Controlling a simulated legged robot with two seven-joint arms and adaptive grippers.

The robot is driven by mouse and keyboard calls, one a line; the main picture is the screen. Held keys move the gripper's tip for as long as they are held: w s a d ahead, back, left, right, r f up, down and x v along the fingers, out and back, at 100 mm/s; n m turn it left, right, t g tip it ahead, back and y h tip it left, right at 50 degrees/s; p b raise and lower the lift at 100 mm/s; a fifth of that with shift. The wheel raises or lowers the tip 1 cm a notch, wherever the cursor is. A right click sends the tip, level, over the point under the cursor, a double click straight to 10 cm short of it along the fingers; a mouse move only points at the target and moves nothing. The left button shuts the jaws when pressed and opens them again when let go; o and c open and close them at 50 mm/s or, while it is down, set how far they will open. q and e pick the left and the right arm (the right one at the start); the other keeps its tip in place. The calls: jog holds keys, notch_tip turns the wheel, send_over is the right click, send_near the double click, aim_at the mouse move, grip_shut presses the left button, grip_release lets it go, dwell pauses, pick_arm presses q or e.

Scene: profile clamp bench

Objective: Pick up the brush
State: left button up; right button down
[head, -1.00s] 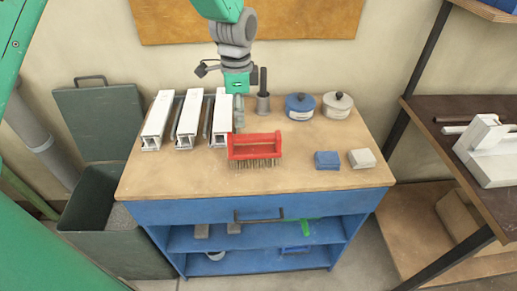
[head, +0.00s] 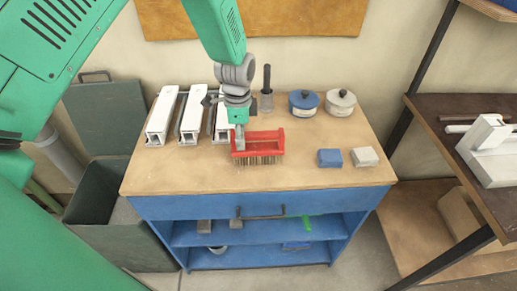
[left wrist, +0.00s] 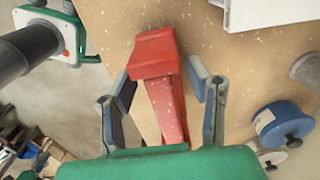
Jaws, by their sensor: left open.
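The brush (head: 262,141) is a red block with a raised red handle and bristles pointing down at the bench front. It stands on the wooden top of the workbench (head: 210,176). My left gripper (head: 239,137) is at the left end of the brush, partly in front of it. In the left wrist view the brush (left wrist: 155,55) lies between the two spread fingers of the left gripper (left wrist: 163,85), with a gap visible on each side. The bristles are hidden there.
White profiles (head: 161,116) lie left of the brush. A dark-handled tool (head: 267,95), a blue round tin (head: 303,105) and a white round tin (head: 341,102) stand behind. A blue block (head: 330,158) and a white block (head: 364,156) lie right. The front bench top is clear.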

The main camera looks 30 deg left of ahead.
pick_arm(q)
grip_shut()
